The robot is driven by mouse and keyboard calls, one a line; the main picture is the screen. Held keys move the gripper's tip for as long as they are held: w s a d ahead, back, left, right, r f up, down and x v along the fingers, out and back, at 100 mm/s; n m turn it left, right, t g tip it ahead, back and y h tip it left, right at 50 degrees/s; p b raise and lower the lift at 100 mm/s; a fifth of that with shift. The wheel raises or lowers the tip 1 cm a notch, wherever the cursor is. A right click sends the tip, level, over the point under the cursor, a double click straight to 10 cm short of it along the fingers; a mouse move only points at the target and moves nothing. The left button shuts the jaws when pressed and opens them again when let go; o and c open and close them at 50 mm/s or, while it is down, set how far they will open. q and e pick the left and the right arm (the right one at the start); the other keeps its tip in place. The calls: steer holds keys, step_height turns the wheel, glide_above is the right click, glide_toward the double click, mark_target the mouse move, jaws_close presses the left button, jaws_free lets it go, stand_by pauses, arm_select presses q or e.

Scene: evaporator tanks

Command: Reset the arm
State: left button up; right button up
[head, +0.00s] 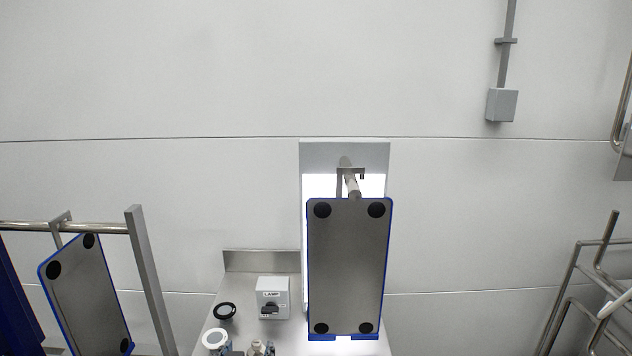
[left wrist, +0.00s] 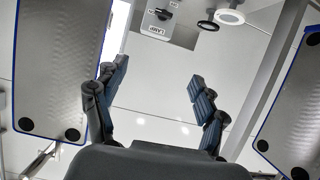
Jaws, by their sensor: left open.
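My left gripper (head: 248,350) shows at the bottom edge of the head view, just below the lamp switch box, with only its fingertips in view. In the left wrist view, the left gripper (left wrist: 157,74) has its two dark, blue-padded fingers spread wide apart. Nothing is between them, only the pale surface behind. The rest of my left arm is out of the head view. My right gripper is in neither view.
The grey lamp switch box (head: 272,298) stands beside a black ring (head: 224,311) and a white ring (head: 215,339). A blue-edged metal panel (head: 346,265) hangs in the middle; another panel (head: 86,295) hangs left from a rail. Metal tubing (head: 575,285) stands at right.

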arm_select(q)
steer(key=s+a+f+m+g, duration=0.1)
steer(key=s+a+f+g, duration=0.2)
steer(key=s, duration=0.8)
steer(key=s+a+f+g, duration=0.1)
steer(key=s+f+g, duration=0.35)
steer(key=s, duration=0.65)
steer(key=s+a+f+m+g, duration=0.1)
steer(key=s+a+f+g, duration=0.3)
steer(key=s, duration=0.7)
step_height(320, 180, down, 32)
steer(key=s+d+b, duration=0.1)
steer(key=d+b, duration=0.1)
steer(key=b, duration=0.4)
steer(key=s+a+f+b, duration=0.3)
steer(key=s+f+b, duration=0.1)
steer(key=s+f, duration=1.3)
step_height(320, 180, down, 4)
steer(key=shift+a+m+g, duration=0.2)
steer(key=shift+m+g, duration=0.1)
steer(key=shift+g, duration=0.15)
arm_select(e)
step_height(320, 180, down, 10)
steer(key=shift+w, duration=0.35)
